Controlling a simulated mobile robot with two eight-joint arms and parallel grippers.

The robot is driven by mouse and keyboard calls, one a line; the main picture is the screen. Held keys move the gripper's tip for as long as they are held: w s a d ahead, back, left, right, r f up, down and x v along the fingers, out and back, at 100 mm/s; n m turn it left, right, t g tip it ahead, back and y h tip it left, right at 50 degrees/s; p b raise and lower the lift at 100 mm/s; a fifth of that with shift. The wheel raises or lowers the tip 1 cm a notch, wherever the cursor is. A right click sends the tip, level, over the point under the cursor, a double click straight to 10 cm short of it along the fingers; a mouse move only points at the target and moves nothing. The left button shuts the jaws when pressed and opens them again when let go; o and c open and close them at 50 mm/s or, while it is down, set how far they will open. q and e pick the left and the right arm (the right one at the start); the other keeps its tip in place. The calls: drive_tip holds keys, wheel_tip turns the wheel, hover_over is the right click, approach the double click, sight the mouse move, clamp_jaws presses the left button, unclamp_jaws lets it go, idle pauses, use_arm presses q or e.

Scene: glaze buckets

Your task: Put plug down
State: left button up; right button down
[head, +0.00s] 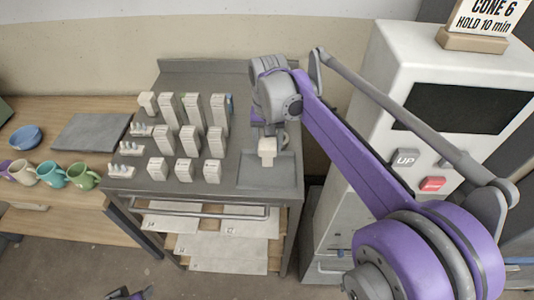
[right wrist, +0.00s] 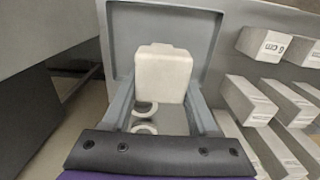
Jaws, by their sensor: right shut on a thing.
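The plug is a white block (head: 267,150) with rounded edges. It also shows in the right wrist view (right wrist: 163,75), with two pale rings at its near end. My right gripper (head: 268,136) is shut on the plug. The tray also shows in the right wrist view (right wrist: 165,15). I cannot tell whether the plug touches the tray. A small dark and purple part of mine (head: 127,293) at the bottom edge may be my left gripper; its jaws are unclear.
Several pale kiln posts (head: 187,115) stand on the cart left of the tray. A white kiln (head: 385,100) with UP and red buttons stands to the right. Several mugs (head: 52,174) and a blue bowl (head: 26,138) are on the wooden table at left.

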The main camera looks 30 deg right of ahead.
drive_tip(key=shift+w+f, duration=0.1)
drive_tip(key=shift+f, duration=1.8)
drive_tip(key=shift+c, duration=0.9)
unclamp_jaws()
wheel_tip(320, 180, up, 12)
drive_tip(key=shift+f+p, duration=0.2)
drive_tip(key=shift+p, duration=0.15)
drive_tip(key=shift+r, duration=0.15)
drive_tip(key=s+a+f+n+t, duration=0.2)
drive_tip(key=s+a+f+n, duration=0.1)
drive_tip(key=s+f, duration=0.5)
drive_tip(key=s+a+f+n+t, duration=0.3)
drive_tip(key=s+a+f, duration=0.1)
drive_tip(key=s+f, duration=0.5)
drive_tip(key=shift+a+f, duration=0.3)
drive_tip(key=shift+s, duration=0.1)
